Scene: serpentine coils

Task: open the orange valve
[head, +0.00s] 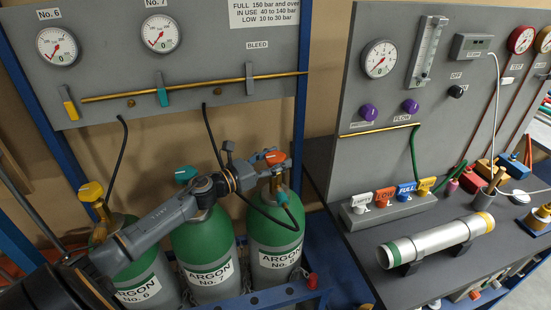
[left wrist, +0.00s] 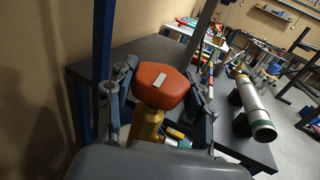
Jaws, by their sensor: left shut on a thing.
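The orange valve (head: 275,157) is the handle on top of the green and grey cylinder labelled ARGON No. 8 (head: 276,240). My left gripper (head: 262,168) reaches it from the left, its fingers at the handle. In the left wrist view the orange valve (left wrist: 160,84), with a white mark on top, sits between the two fingers of my left gripper (left wrist: 160,98), above a brass body (left wrist: 146,124). The gripper is shut on the valve. Its contact points are partly hidden. My right gripper is not in view.
Cylinders No. 6 (head: 136,270) with a yellow handle and No. 7 (head: 204,250) with a teal handle stand to the left, under my arm. A black hose (head: 222,150) hangs close to my gripper. A dark bench (head: 420,262) with a silver tube (head: 438,240) is at right.

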